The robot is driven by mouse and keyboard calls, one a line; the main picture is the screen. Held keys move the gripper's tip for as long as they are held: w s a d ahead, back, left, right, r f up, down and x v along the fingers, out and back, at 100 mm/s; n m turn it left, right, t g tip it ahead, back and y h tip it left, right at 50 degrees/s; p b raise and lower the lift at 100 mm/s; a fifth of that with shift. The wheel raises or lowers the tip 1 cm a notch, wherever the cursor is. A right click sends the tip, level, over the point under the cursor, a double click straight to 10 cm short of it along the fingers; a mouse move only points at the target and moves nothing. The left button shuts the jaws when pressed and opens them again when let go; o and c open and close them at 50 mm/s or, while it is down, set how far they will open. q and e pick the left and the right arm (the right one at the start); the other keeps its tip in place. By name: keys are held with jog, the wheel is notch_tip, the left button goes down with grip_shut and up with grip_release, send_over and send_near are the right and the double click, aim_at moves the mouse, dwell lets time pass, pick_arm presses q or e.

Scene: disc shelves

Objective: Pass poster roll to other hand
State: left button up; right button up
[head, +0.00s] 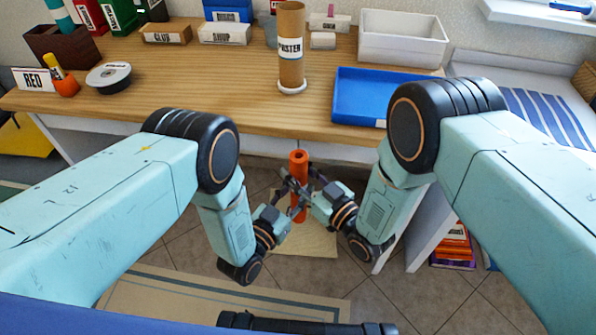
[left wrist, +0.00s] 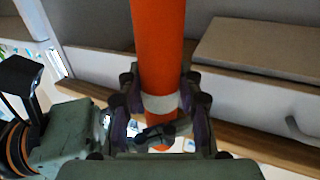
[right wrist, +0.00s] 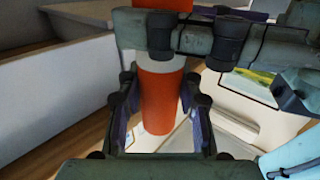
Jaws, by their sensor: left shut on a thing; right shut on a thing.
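The orange poster roll (head: 298,186) stands upright in front of the table edge, above the floor, with both grippers at it. It has a white band, seen in the left wrist view on the roll (left wrist: 158,50) and in the right wrist view on the roll (right wrist: 160,95). My left gripper (head: 288,190) is shut on the roll from the left, its fingers around it near the white band (left wrist: 160,103). My right gripper (head: 306,192) is shut on the roll from the right. In the right wrist view, the left gripper crosses the roll just above my right fingers (right wrist: 158,115).
The wooden table (head: 220,95) lies behind the grippers. It holds a brown tube labelled POSTER (head: 291,65), a blue tray (head: 372,97), a white bin (head: 402,45), a tape roll (head: 108,77) and a RED sign (head: 34,79). A beige mat (head: 305,242) lies on the tiled floor below.

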pick_arm(q)
jog(key=o, duration=1.2)
jog(key=v, duration=1.1)
jog(key=w+a+r+y, duration=0.1)
jog(key=w+a+r, duration=0.3)
jog(key=r, duration=0.1)
jog(key=s+a+f+n+g+y, duration=0.2)
jog(key=s+a+f+g+y, duration=0.1)
jog(key=a+g+y, duration=0.1)
jog(key=s+a+f+n+g+y, duration=0.1)
jog(key=s+g, duration=0.3)
jog(key=s, duration=0.4)
jog(key=s+a+f+n+g+y, duration=0.1)
jog(key=s+g, duration=0.3)
jog(key=s, duration=0.4)
jog(key=s+a+f+n+g+y, duration=0.1)
jog(key=s+a+f+n+g, duration=0.1)
jog(key=s, duration=0.6)
jog(key=shift+s+a+f+g, duration=0.2)
jog(key=shift+a+f+g, duration=0.05)
jog(key=shift+a+g, duration=0.2)
jog(key=shift+s+a+f+g, duration=0.2)
jog(key=shift+a+g, duration=0.15)
jog(key=shift+g, duration=0.1)
